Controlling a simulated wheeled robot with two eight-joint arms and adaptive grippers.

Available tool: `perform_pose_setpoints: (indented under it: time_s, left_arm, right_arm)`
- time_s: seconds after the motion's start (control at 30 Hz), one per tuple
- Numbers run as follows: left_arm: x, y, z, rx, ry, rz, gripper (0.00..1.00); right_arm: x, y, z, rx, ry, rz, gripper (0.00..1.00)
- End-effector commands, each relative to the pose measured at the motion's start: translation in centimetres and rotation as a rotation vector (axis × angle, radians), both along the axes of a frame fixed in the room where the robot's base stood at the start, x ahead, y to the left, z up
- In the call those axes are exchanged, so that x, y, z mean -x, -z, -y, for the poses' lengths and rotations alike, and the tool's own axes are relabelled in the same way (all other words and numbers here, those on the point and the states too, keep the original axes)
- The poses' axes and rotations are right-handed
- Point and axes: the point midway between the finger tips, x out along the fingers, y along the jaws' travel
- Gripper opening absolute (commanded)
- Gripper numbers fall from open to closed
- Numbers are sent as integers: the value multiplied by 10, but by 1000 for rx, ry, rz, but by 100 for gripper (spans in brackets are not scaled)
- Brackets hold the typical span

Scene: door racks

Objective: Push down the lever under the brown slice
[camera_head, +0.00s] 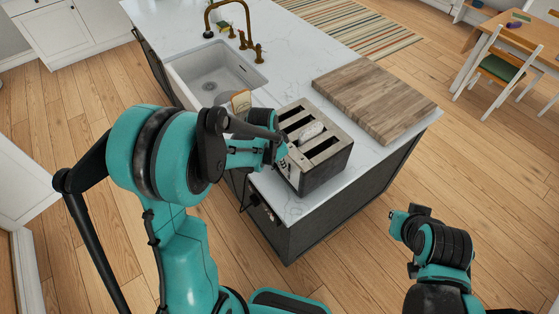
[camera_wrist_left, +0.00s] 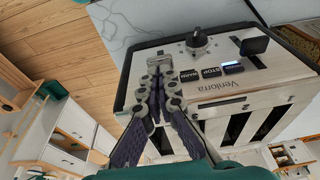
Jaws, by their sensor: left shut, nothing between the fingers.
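The toaster (camera_head: 325,157), metal and dark-sided, stands on the white counter.
A wooden board (camera_head: 375,92) lies behind the toaster. A sink (camera_head: 212,70) with a brass tap is at the back left. A tan, brown-edged thing (camera_head: 241,101) shows beside the toaster, partly hidden by my left arm. The counter's front edge (camera_head: 300,216) is close to the toaster.

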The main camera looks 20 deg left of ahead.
Motion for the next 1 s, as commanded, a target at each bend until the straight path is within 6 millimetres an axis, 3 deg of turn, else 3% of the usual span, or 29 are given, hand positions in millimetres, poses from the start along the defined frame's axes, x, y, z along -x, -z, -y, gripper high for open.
perform_pose_setpoints:
  time_s: [0.03,0.1,0.53,1.0]
  left_arm:
    - [-2,12,1,0,1,0,0]
    - [-3,17,2,0,1,0,0]
    - [-4,19,3,0,-1,0,0]
    - [-4,48,3,0,-1,0,0]
  right_arm:
    - [0,9,0,0,0,0,0]
    - [0,12,0,0,0,0,0]
    - [0,13,0,0,0,0,0]
    - [0,40,0,0,0,0,0]
